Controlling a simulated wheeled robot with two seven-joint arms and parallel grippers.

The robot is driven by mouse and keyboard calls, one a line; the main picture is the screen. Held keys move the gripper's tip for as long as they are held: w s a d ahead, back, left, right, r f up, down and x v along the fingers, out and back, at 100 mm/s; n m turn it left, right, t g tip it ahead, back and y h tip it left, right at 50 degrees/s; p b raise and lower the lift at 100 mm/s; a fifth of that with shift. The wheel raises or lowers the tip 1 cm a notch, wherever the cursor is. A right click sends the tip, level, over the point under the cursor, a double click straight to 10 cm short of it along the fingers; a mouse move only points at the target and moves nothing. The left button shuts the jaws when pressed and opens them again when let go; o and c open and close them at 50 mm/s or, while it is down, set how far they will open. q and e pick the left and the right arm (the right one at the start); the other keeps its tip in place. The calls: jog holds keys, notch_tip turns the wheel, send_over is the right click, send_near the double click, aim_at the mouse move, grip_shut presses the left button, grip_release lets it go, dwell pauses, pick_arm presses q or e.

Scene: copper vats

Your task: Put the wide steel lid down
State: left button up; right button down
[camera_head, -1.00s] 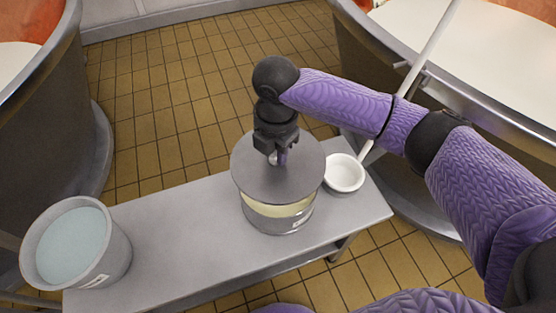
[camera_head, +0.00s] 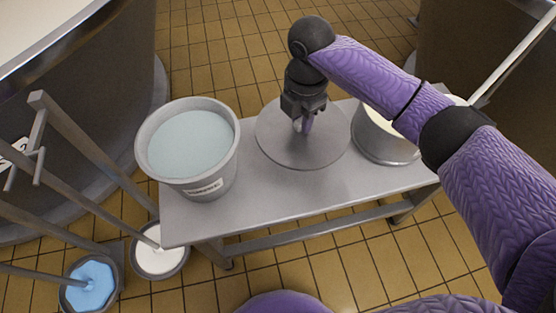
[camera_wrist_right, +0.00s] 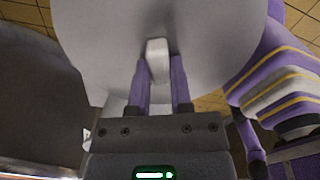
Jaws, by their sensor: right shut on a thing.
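The wide steel lid (camera_head: 283,147) is a flat grey disc with a small knob. My right gripper (camera_head: 302,122) is shut on the knob, above the middle of the lid. In the right wrist view the purple fingers close on the pale knob (camera_wrist_right: 157,58) of the lid (camera_wrist_right: 95,35). The lid is level, over the bench top between the bucket and the steel pot; I cannot tell whether it touches the bench. The steel pot (camera_head: 385,151) stands uncovered at the right, pale inside, partly hidden by my right arm. My left gripper is not in view.
A grey bucket (camera_head: 222,180) of pale blue liquid stands on the left of the steel bench (camera_head: 270,205). On the floor at left are a blue-filled bucket (camera_head: 90,285) and a white-filled one (camera_head: 160,255), with long handles. Large vats (camera_head: 110,110) stand behind.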

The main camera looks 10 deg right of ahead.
jog(key=f+b, duration=0.3)
jog(key=f, duration=0.2)
jog(key=f+b, duration=0.2)
jog(key=f, duration=0.2)
jog(key=shift+d+f+b, duration=0.2)
jog(key=shift+f+b, duration=0.2)
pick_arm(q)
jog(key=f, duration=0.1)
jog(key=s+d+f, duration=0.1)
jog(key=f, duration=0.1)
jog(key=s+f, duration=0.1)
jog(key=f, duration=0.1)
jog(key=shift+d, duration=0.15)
pick_arm(e)
jog(key=shift+r, duration=0.3)
jog(key=c, duration=0.5)
grip_release()
jog(key=shift+f, duration=0.1)
jog(key=shift+c, duration=0.2)
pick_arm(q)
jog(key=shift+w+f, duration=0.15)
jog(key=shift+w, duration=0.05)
